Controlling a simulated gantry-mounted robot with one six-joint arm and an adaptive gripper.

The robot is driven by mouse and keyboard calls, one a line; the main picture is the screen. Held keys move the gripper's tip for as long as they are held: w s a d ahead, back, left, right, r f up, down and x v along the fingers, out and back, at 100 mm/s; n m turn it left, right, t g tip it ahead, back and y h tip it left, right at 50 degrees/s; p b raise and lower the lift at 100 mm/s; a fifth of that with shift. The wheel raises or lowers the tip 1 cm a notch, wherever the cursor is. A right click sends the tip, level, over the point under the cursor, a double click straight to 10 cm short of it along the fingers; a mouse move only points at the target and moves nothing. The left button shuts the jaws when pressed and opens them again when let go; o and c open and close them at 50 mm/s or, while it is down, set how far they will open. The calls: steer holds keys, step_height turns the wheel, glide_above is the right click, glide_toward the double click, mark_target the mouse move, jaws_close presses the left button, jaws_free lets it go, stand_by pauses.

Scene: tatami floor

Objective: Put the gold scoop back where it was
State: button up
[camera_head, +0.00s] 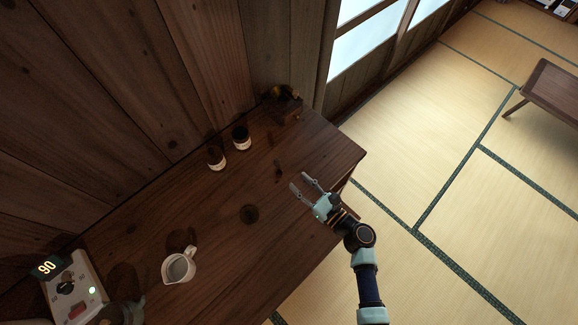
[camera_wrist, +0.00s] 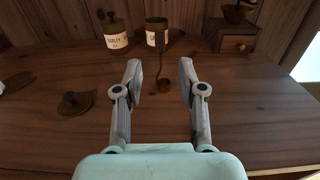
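The gold scoop (camera_wrist: 165,83) lies on the dark wooden counter in front of the right-hand canister, between my fingers as the wrist view shows them. It looks small and dark in the head view (camera_head: 278,171). My gripper (camera_head: 301,184) is open and empty, to the lower right of the scoop; its spread fingers also show in the wrist view (camera_wrist: 160,77). The right canister (camera_wrist: 157,38) appears open, its label partly readable. The left canister (camera_wrist: 115,38), labelled as barley, has a knobbed lid on it. A loose round lid (camera_wrist: 75,103) lies on the counter.
A wooden grinder (camera_wrist: 235,42) stands at the back right. A white pitcher (camera_head: 179,268) and a control unit (camera_head: 75,287) showing 90 are at the left of the counter (camera_head: 215,255). The counter's right end is mostly clear. A low table (camera_head: 552,90) stands apart on the tatami.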

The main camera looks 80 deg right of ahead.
steer(key=shift+s+a, duration=0.3)
steer(key=shift+s, duration=0.15)
steer(key=w+a+r+n+g+y, duration=0.1)
steer(key=w+a+r+n+y, duration=0.45)
steer(key=w+a+n, duration=0.65)
steer(key=w+a+r+n+g+y, duration=0.1)
steer(key=w+a+r+n+y, duration=0.55)
steer(key=n, duration=0.85)
steer(key=w+a+r+n+h, duration=0.1)
steer(key=a+r+n+h, duration=0.1)
steer(key=a+r+n, duration=0.9)
steer(key=a+n, duration=0.3)
steer(key=n, duration=0.1)
steer(key=shift+w+r+g+h, duration=0.2)
steer(key=shift+r+g+h, duration=0.1)
steer(key=shift+r+h, duration=0.1)
